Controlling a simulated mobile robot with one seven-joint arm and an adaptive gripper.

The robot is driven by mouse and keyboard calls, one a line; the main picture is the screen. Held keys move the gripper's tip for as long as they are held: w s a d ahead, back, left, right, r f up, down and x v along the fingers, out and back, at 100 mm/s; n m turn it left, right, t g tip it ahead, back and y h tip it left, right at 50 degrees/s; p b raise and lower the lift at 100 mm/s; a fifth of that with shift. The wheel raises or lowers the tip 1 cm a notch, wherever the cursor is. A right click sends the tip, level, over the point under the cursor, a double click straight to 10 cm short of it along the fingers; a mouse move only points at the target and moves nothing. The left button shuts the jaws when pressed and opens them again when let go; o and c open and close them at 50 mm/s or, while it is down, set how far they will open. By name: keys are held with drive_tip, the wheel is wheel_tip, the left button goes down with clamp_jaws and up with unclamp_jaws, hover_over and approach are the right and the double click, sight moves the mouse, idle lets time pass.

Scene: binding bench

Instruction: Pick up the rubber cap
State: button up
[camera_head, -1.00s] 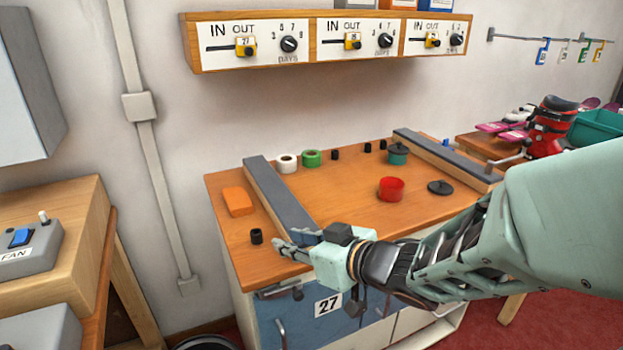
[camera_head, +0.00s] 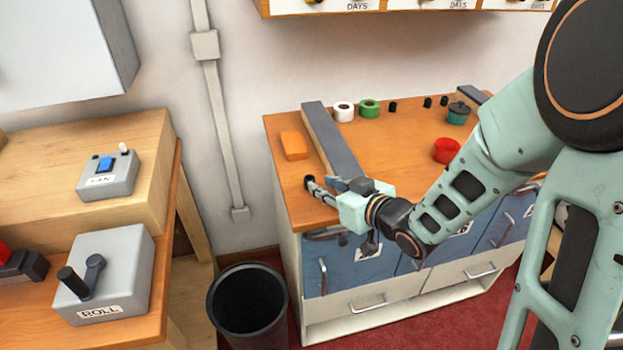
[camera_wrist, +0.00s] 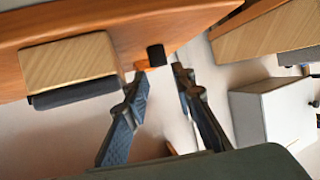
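A small black rubber cap (camera_head: 309,182) stands near the front left corner of the orange-brown bench top (camera_head: 400,150). My gripper (camera_head: 321,187) reaches in low from the right, its fingertips right at the cap in the head view. In the wrist view the cap (camera_wrist: 156,55) shows as a dark cylinder just beyond the fingertips, in the gap between them. The two fingers (camera_wrist: 159,70) are apart with nothing gripped between them. Whether a finger touches the cap I cannot tell. Similar small black pieces (camera_head: 393,107) stand at the back of the bench.
A long grey-topped rail (camera_head: 332,140) lies behind my gripper, with an orange block (camera_head: 294,145) left of it. White (camera_head: 343,111) and green (camera_head: 369,108) rolls and a red cup (camera_head: 446,150) stand farther back. A black bin (camera_head: 248,302) stands on the floor at left.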

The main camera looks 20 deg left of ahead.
sight(312, 180)
drive_tip(key=shift+x, duration=2.8)
drive_tip(key=shift+d+f, duration=0.1)
drive_tip(key=shift+d, duration=0.05)
drive_tip(key=c, duration=0.5)
